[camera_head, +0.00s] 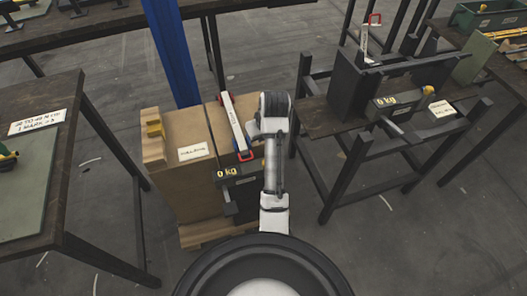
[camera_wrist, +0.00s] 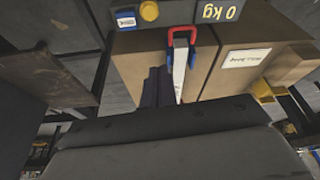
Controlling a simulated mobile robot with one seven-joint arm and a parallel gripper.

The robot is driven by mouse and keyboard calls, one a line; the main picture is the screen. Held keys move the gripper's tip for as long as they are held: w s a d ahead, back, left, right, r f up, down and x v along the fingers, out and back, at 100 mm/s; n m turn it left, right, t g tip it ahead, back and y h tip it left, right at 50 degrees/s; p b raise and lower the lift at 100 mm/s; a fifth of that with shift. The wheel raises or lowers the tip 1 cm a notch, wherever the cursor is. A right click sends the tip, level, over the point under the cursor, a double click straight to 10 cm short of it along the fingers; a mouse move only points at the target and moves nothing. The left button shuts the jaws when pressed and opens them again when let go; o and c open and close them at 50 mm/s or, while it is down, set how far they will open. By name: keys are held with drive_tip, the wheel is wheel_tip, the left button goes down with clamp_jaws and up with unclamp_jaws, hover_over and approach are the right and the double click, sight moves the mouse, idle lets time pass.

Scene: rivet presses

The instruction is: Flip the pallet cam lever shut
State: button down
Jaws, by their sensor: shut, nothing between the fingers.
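The likely pallet cam lever is a white bar with red edging (camera_head: 233,122) on top of the brown cartons. A red loop with blue parts is at its near end, by the 0 kg display (camera_head: 228,173). In the wrist view the red loop (camera_wrist: 182,33) stands at the top centre, with the white bar (camera_wrist: 179,80) below it. Whether the lever is open or shut is unclear. My gripper (camera_wrist: 157,72) shows as dark fingers, shut and empty, just left of the bar. Contact is not clear. In the head view my arm hides the gripper.
A blue post (camera_head: 172,45) rises behind. A bench with a dark press (camera_head: 360,88) is at right; a table (camera_head: 85,165) is at left. Grey floor lies between.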

drive_tip(key=p+x, duration=0.1)
drive_tip(key=x, duration=0.9)
drive_tip(key=shift+s+d+r+p, duration=0.1)
drive_tip(key=shift+s+d+p, duration=0.2)
drive_tip(key=shift+s+p, duration=0.2)
drive_tip(key=shift+s+d+p, duration=0.25)
drive_tip(key=shift+s+p, duration=0.15)
drive_tip(key=shift+s, duration=0.2)
drive_tip(key=shift+s+d, duration=0.35)
drive_tip(key=shift+s, duration=0.3)
drive_tip(key=shift+s, duration=0.1)
